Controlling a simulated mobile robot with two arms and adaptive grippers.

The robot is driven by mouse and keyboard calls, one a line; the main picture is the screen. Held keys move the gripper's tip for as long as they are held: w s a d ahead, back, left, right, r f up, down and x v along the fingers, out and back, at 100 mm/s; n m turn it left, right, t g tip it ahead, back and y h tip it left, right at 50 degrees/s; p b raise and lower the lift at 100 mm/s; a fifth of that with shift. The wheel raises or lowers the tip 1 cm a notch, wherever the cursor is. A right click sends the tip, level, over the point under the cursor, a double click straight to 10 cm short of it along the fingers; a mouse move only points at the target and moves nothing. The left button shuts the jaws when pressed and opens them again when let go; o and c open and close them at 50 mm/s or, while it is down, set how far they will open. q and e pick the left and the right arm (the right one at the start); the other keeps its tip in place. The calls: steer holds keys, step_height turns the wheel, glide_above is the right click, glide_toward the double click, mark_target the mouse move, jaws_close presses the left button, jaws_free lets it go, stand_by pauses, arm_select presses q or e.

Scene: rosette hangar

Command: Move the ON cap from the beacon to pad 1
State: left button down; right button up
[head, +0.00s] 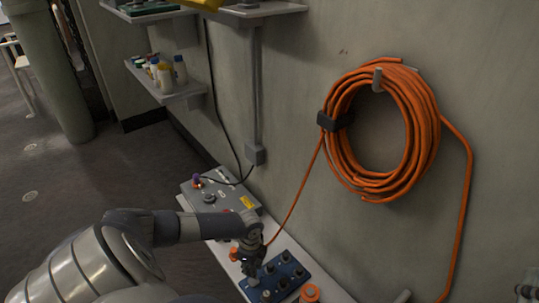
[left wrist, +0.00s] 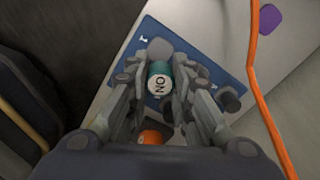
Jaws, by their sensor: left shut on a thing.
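My left gripper (left wrist: 160,88) is shut on the ON cap (left wrist: 159,85), a teal cap with a white top and dark "ON" lettering. In the left wrist view the blue board (left wrist: 196,58) lies beyond the cap, with dark round pieces on it and small white marks near its corners. In the head view my left gripper (head: 250,272) is at the left part of the blue board (head: 268,293). The gap between cap and board cannot be judged.
A grey control box (head: 226,196) with a purple knob stands on the bench against the wall. Orange round pieces (head: 310,292) lie near the board. An orange hose coil (head: 424,130) hangs on the wall, its line running down to the bench. Shelves (head: 188,92) hold bottles.

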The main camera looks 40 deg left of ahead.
mark_target(253, 281)
arm_select(q)
steer(key=shift+f, duration=2.85)
arm_select(e)
steer(key=shift+w+f, duration=0.15)
steer(key=shift+f, duration=0.05)
steer(key=shift+f+g, duration=0.15)
steer(key=shift+g, duration=0.15)
steer(key=shift+w+f, duration=0.3)
steer(key=shift+f, duration=0.05)
arm_select(q)
steer(key=shift+f, duration=0.1)
arm_select(e)
steer(key=shift+s+r, duration=0.1)
steer(key=shift+r, duration=0.05)
arm_select(q)
steer(key=shift+f, duration=0.35)
arm_select(e)
steer(key=shift+s+r+t+y, duration=0.2)
steer(key=shift+s+r+t, duration=0.2)
steer(key=shift+r, duration=0.25)
steer(key=shift+s+r+t+y, duration=0.2)
steer(key=shift+s+r+t, duration=0.15)
steer(key=shift+r, duration=0.25)
steer(key=shift+s+f+h, duration=0.1)
steer(key=shift+f+h, duration=0.05)
steer(key=shift+h, duration=0.15)
